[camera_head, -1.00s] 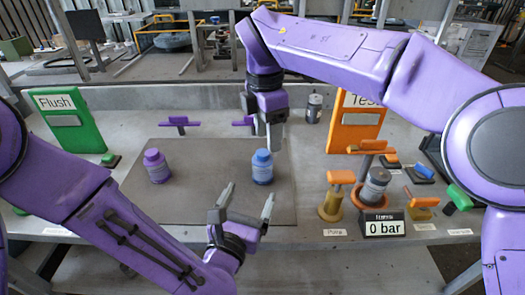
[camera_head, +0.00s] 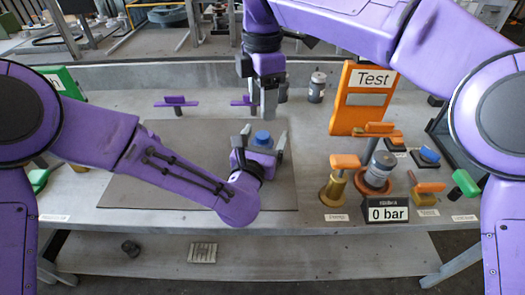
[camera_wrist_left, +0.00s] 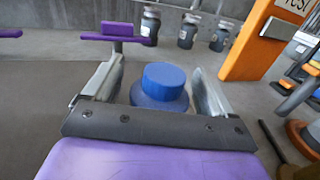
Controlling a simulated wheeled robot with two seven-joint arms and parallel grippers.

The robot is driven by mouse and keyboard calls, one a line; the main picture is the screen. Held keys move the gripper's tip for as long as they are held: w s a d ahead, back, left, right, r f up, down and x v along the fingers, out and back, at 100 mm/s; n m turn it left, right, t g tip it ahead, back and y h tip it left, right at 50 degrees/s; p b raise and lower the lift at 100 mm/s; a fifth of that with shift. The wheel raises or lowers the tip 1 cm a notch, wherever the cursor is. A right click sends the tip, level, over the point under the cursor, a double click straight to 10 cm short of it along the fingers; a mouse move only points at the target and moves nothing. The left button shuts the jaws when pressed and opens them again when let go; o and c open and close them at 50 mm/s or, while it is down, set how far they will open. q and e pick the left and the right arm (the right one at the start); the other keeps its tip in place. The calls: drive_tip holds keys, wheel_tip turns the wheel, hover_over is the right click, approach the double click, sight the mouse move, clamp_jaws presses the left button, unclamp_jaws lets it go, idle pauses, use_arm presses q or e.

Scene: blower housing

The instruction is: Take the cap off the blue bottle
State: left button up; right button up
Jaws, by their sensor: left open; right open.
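The blue bottle shows its blue cap (camera_head: 263,138) in the head view; most of its body is hidden behind my left gripper. In the left wrist view the cap (camera_wrist_left: 163,80) sits on top of the bottle (camera_wrist_left: 160,98), upright. My left gripper (camera_head: 262,140) is open, with one finger on each side of the bottle; the wrist view shows a gap beside the right finger, and the left side is closer. My right gripper (camera_head: 268,103) is open and points down, just above and behind the cap in the picture, apart from it.
The dark mat (camera_head: 190,135) covers the middle of the bench. Purple handles (camera_head: 176,102) stand at its back edge. An orange Test panel (camera_head: 362,100), a grey canister (camera_head: 378,170), an orange-handled valve (camera_head: 340,172) and a 0 bar display (camera_head: 386,210) stand to the right.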

sight(263, 135)
use_arm(q)
drive_tip(key=c, duration=1.5)
clamp_jaws()
use_arm(e)
drive_tip(key=shift+f, duration=0.15)
drive_tip(key=shift+c, duration=1.1)
drive_tip(key=shift+s+a+f+g+y, duration=0.25)
drive_tip(key=shift+a+f+g+y, duration=0.2)
drive_tip(key=shift+a+f, duration=0.35)
drive_tip(key=shift+d+m, duration=0.1)
drive_tip(key=shift+m, duration=0.9)
drive_tip(key=m, duration=0.1)
drive_tip(key=r+m, duration=0.1)
drive_tip(key=d+m, duration=0.1)
drive_tip(key=m, duration=0.1)
drive_tip(key=shift+w+r+t, duration=0.2)
drive_tip(key=shift+r+t, duration=0.15)
drive_tip(key=m, duration=0.1)
drive_tip(key=m+h, duration=0.1)
drive_tip(key=shift+d+m, duration=0.2)
drive_tip(key=shift+m, duration=0.1)
wheel_tip(263, 135, down, 8)
drive_tip(key=shift+r, duration=0.1)
